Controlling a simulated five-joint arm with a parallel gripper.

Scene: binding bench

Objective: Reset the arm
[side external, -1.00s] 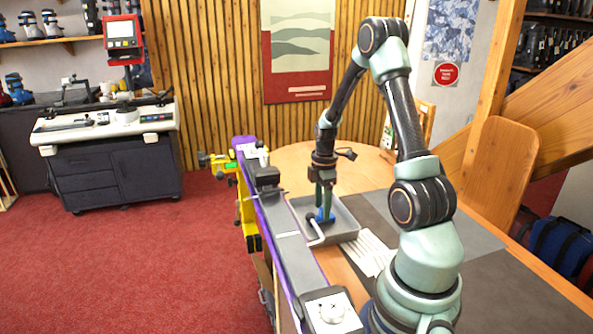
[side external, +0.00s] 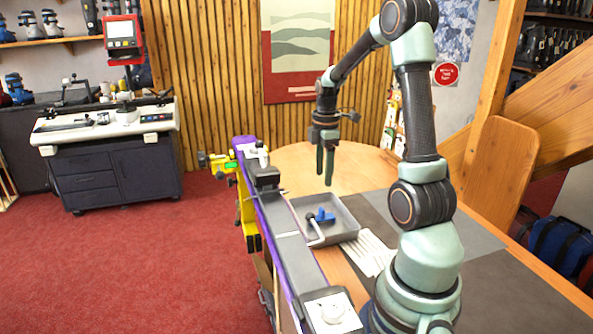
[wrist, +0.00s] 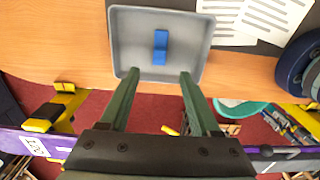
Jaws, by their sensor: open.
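My gripper (side external: 325,172) is open and empty, pointing down above the grey tray (side external: 346,228) on the wooden table. A blue object (side external: 320,216) lies in the tray below the fingers, apart from them. In the wrist view, the two green fingers (wrist: 159,77) are spread wide, with the grey tray (wrist: 128,40) ahead of them. The blue object (wrist: 160,47) shows there as a small block on the tray floor.
A long bench with a ski (side external: 287,236) and clamps runs left of the tray. Printed sheets (side external: 368,252) lie beside the tray on a dark mat (side external: 385,207). The round table end (side external: 295,160) behind is clear.

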